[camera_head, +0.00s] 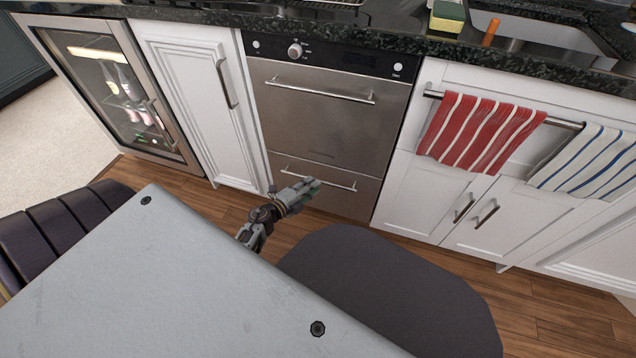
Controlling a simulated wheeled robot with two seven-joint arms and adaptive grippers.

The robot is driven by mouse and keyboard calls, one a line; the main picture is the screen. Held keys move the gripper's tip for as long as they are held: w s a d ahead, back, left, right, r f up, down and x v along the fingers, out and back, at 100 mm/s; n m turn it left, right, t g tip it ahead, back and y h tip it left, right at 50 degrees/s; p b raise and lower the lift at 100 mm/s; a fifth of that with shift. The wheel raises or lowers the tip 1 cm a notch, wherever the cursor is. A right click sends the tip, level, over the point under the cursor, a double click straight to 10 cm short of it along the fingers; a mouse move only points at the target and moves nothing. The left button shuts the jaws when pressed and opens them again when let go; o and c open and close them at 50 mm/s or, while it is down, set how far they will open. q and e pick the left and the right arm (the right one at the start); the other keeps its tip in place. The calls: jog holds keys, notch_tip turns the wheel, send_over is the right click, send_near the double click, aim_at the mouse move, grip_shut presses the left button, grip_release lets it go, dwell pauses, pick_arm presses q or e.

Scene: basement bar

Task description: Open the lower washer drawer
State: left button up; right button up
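The steel washer (325,128) stands in the middle of the counter front, with a control strip and knob at its top. Its upper drawer has a long bar handle (320,90). The lower washer drawer (350,204) is below it and looks flush with the front. The lower drawer's bar handle (335,184) runs across it. My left gripper (314,184) is in front of this handle and overlaps its left and middle part. Whether it touches the handle, and whether its fingers are apart, I cannot tell. My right gripper is not in view.
A glass-door drinks fridge (112,88) and a white cabinet (190,85) stand left of the washer. White sink cabinets (420,195) are to the right, with a red striped towel (480,130) and a blue striped towel (590,160) on a rail. Wooden floor lies in front.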

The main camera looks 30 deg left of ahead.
pick_arm(q)
jog(key=shift+b+x, duration=0.6)
jog(key=shift+x, duration=1.5)
jog(key=shift+c, duration=0.3)
grip_shut()
